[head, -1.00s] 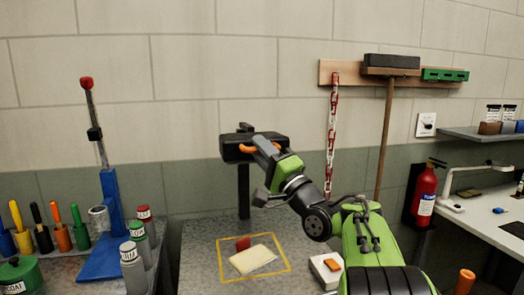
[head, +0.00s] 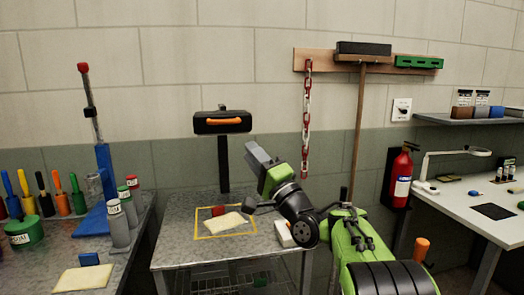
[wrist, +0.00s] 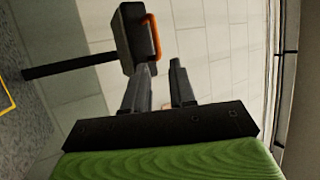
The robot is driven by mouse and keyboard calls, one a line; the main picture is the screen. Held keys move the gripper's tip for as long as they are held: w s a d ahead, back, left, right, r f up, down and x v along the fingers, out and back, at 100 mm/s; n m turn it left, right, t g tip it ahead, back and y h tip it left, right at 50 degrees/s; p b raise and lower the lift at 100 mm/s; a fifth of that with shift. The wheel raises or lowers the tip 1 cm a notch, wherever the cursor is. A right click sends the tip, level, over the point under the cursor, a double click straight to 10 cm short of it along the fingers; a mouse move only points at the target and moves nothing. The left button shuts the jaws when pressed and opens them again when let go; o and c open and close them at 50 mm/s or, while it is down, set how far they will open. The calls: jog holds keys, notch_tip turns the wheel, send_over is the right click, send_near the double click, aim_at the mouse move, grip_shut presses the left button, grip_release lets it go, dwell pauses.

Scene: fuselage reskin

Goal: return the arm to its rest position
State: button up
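My arm (head: 350,235) is green and black and reaches up from the lower right of the head view. It is bent, with my gripper (head: 255,153) pointing up and left, in the air in front of the wall. In the wrist view my gripper (wrist: 160,64) has its two dark fingers apart, with only wall showing between them, so it is open and empty. It touches nothing that I can see.
A metal table (head: 175,250) holds a pale pad (head: 228,222) and a red item (head: 216,210) at a yellow outline. A black case with an orange handle (head: 222,122) sits on a dark post behind. A fire extinguisher (head: 400,178) hangs at right.

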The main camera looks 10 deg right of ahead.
jog(key=shift+s+f, duration=0.1)
jog(key=shift+f, duration=0.25)
jog(key=s+d+f+n+g+h, duration=0.1)
jog(key=s+f+n+g+h, duration=0.3)
jog(key=s+f, duration=0.6)
jog(key=s+d+f+n+g+h, duration=0.1)
jog(key=s+f+n+g+h, duration=0.35)
jog(key=s, duration=1.05)
jog(key=s+d+f+n+g+h, duration=0.2)
jog(key=s+f+g, duration=0.4)
jog(key=s+f, duration=0.45)
jog(key=s+r+p, duration=0.3)
jog(key=r+p, duration=1.4)
jog(key=r, duration=0.1)
jog(key=shift+s+g+p, duration=0.15)
jog(key=shift+g+p, duration=0.15)
jog(key=shift+g, duration=0.15)
